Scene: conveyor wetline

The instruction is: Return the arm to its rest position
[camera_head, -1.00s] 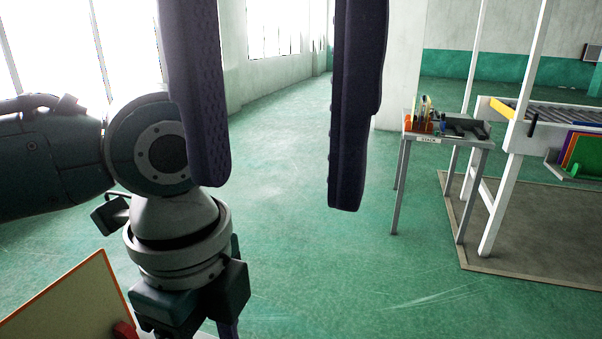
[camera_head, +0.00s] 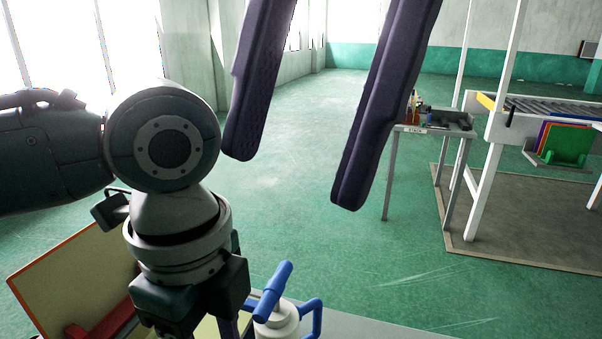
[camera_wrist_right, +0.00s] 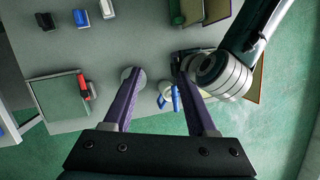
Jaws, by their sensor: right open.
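My right gripper (camera_head: 293,180) hangs from the top of the head view, its two purple fingers apart with nothing between them. In the right wrist view its fingers (camera_wrist_right: 160,75) are spread above the grey table (camera_wrist_right: 85,60). My left arm comes in from the left, and my left gripper (camera_head: 190,305) points down at the bottom of the head view. Its fingers are mostly hidden, so its opening does not show.
Near my left gripper stand a white container with a blue handle (camera_head: 272,292) and a tan panel (camera_head: 75,270). Small blocks and a green board (camera_wrist_right: 62,98) lie on the table. A small stand (camera_head: 432,128) and conveyor (camera_head: 545,108) are at right; open floor lies between.

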